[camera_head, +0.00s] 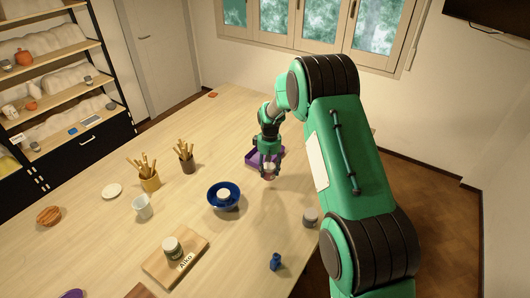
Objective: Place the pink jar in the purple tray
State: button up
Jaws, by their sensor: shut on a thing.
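My gripper (269,165) points down over the table and is shut on the pink jar (269,173). The jar is small in the picture and partly covered by the fingers. The purple tray (277,155) lies on the table just behind my gripper, which hides part of it. The jar appears at the tray's near edge in the picture; I cannot tell how high it is or whether it is over the tray.
A blue bowl (211,204) with a light jar inside stands left of my gripper. A grey jar (310,219) and a small blue bottle (276,262) stand nearer. A wooden board (157,267) and two brush pots, one yellow (150,182), are left.

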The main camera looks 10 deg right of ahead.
jog(key=shift+w+d+f, duration=0.1)
jog(key=shift+w, duration=0.6)
jog(key=shift+w+f+p, duration=0.25)
jog(key=shift+w, duration=2.4)
jog(key=shift+w+f+p, duration=0.2)
jog(key=shift+w+f, duration=0.05)
jog(key=shift+w, duration=2.45)
jog(key=shift+w+f+p, duration=0.25)
jog(key=shift+w, duration=2.4)
jog(key=shift+f, duration=1.75)
jog(key=shift+f, duration=0.15)
jog(key=o, duration=1.3)
jog(key=shift+o, duration=0.2)
